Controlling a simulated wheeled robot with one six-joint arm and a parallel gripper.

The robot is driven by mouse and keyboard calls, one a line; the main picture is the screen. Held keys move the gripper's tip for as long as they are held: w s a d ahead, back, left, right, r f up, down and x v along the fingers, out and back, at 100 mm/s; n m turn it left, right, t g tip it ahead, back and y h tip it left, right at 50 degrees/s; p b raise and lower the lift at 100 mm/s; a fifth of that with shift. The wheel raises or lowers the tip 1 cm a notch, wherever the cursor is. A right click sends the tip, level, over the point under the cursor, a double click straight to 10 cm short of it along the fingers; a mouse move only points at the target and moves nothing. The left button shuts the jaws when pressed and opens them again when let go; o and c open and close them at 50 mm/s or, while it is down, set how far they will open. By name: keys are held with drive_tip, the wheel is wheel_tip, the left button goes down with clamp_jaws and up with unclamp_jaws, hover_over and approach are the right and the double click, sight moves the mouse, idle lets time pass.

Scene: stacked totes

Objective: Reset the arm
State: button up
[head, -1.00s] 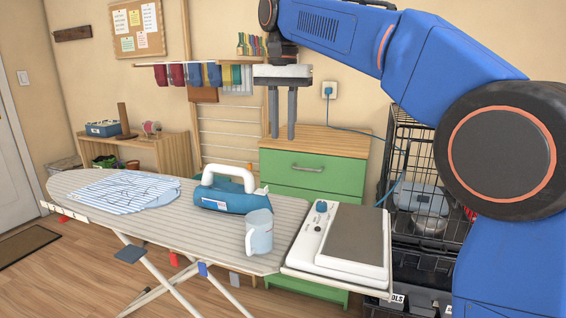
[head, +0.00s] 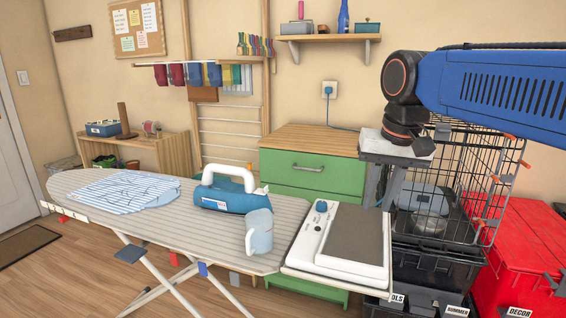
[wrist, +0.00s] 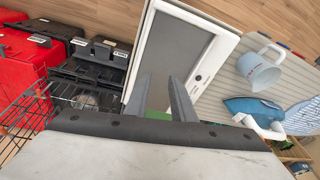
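My gripper (head: 388,196) hangs from my blue arm in front of the wire crate, right of the green drawer cabinet (head: 312,171). In the wrist view its two grey fingers (wrist: 158,84) stand apart with nothing between them. Beyond the fingers is the white iron rest with a grey pad (head: 356,238); it also shows in the wrist view (wrist: 180,50). My fingers appear clear of everything in both views.
The ironing board (head: 205,226) carries a blue iron (head: 222,197), a pale jug (head: 259,233) and a striped cloth (head: 122,190). A wire crate (head: 478,180) stands on black totes beside red totes (head: 520,255). A shelf (head: 330,38) hangs on the wall.

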drive_tip(key=s+d+f+t, duration=0.1)
drive_tip(key=s+d+f, duration=0.3)
drive_tip(key=s+f, duration=0.4)
drive_tip(key=s+d+f+n+t, duration=0.1)
drive_tip(key=s+d+f, duration=0.4)
drive_tip(key=s+f, duration=0.3)
wheel_tip(320, 180, down, 4)
drive_tip(key=shift+f+n+h, duration=0.1)
drive_tip(key=shift+n+h, duration=0.2)
